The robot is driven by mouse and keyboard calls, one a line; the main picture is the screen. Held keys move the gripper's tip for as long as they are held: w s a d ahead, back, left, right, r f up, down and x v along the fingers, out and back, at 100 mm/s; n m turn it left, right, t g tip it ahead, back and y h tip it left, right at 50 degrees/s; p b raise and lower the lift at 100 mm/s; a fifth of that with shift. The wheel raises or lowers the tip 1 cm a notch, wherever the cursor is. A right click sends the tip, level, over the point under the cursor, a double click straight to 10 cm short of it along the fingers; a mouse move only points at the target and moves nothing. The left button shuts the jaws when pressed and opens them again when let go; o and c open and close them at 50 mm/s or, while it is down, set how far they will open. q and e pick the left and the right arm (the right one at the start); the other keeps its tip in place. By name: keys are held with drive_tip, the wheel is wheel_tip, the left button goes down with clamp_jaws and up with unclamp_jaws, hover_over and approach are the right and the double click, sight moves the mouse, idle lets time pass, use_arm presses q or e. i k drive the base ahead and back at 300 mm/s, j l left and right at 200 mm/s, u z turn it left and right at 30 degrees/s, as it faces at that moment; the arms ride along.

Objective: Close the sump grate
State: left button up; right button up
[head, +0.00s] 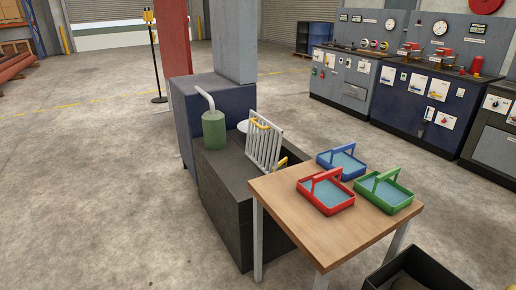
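The sump grate (261,150), a pale barred panel, stands raised and tilted over the dark grey sump box (228,200). A yellow handle (262,123) is at its top edge. Another yellow piece (281,163) shows at its lower right. A green cylinder (213,130) with a pale bent pipe (205,97) stands on the box beside the grate. A round white thing (242,126) is partly hidden behind the grate. Neither of my grippers is in view.
A wooden table (300,222) stands close in front of the sump, with red (326,192), blue (342,162) and green (384,192) trays. A dark bin (425,268) is at lower right. A blue cabinet and columns stand behind the sump. The floor left is clear.

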sight(263, 127)
drive_tip(key=i+z, duration=0.1)
drive_tip(key=z, duration=0.45)
drive_tip(key=i+j+z, duration=0.1)
drive_tip(key=j+z, duration=0.15)
drive_tip(key=z, duration=0.2)
drive_tip(key=j+z, duration=0.25)
drive_tip(key=z, duration=0.2)
drive_tip(key=j+z, duration=0.2)
drive_tip(key=j, duration=0.15)
drive_tip(key=i+j+z, duration=0.1)
drive_tip(key=j+z, duration=0.15)
drive_tip(key=j, duration=0.15)
drive_tip(key=j+z, duration=0.25)
drive_tip(key=j, duration=1.3)
drive_tip(key=k+j+z, duration=0.1)
drive_tip(key=j, duration=0.65)
drive_tip(key=i+j, duration=0.35)
drive_tip(key=j, duration=0.1)
